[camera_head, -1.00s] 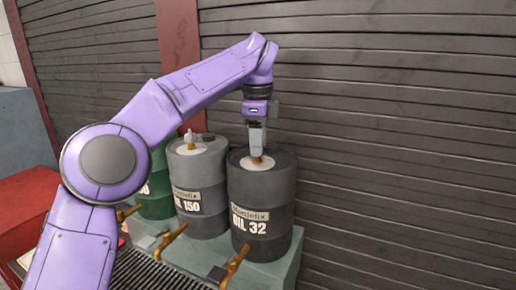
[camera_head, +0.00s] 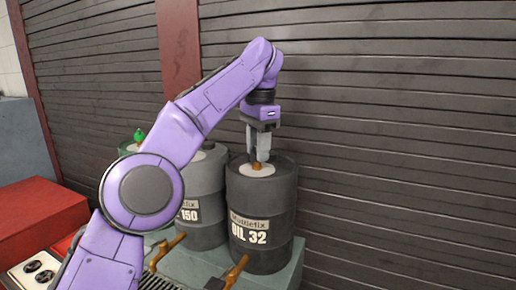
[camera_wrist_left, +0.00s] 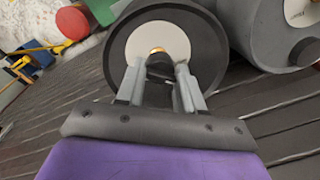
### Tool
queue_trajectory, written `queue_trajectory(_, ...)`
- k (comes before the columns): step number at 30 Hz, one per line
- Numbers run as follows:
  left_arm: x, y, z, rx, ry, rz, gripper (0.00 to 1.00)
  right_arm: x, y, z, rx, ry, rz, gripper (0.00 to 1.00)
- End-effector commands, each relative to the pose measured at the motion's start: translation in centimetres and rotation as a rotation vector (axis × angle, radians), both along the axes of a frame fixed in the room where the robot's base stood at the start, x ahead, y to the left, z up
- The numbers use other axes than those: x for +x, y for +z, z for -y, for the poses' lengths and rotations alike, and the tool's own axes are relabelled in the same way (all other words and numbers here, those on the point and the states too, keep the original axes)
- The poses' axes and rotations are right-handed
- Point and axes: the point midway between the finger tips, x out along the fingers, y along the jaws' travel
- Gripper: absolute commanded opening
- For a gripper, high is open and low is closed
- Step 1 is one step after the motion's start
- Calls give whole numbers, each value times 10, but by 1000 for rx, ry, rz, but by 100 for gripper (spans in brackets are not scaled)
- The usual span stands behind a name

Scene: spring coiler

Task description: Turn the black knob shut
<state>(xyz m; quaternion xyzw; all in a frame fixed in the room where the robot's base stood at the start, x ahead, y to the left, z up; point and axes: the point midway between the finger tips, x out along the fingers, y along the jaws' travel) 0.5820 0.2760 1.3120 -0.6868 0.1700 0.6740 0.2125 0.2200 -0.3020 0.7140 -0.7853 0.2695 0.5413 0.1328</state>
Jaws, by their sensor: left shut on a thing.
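A dark grey drum labelled OIL 32 (camera_head: 262,215) stands upright at the centre of the head view. Its top has a pale disc with a brass fitting (camera_head: 257,168) in the middle. My left gripper (camera_head: 259,157) points down onto this fitting. In the left wrist view, its two fingers (camera_wrist_left: 158,80) stand either side of the black knob (camera_wrist_left: 160,66), just in front of the brass fitting, and are shut on it. The knob is mostly hidden behind the fingers in the head view. My right gripper is not in view.
A grey drum labelled 150 (camera_head: 206,190) stands close on the left, partly behind my left arm. A green cap (camera_head: 139,135) shows farther left. Brass taps (camera_head: 236,270) stick out at the front. A ribbed dark shutter (camera_head: 400,130) rises behind the drums.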

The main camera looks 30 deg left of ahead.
Motion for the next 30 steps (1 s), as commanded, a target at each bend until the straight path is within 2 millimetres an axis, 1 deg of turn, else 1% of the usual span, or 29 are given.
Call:
queue_trajectory(1, 1, -8, 3, -5, 8, -19, 6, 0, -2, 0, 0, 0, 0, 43)
queue_trajectory(17, 0, -8, 3, -5, 33, -18, 6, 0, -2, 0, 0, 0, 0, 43)
queue_trajectory(18, 0, -8, 3, -6, 33, -19, 43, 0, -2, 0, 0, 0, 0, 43)
queue_trajectory(19, 0, -8, 3, -6, 33, -19, 53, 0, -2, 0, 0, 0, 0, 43)
queue_trajectory(20, 0, -7, 3, -6, 33, -18, 61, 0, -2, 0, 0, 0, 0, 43)
queue_trajectory(27, 0, -4, 2, -4, 31, -9, 61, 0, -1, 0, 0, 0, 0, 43)
queue_trajectory(29, 0, 0, 2, -3, 31, -9, 61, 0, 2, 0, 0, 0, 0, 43)
queue_trajectory(30, 0, 5, 2, -3, 32, -7, 61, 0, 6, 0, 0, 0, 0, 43)
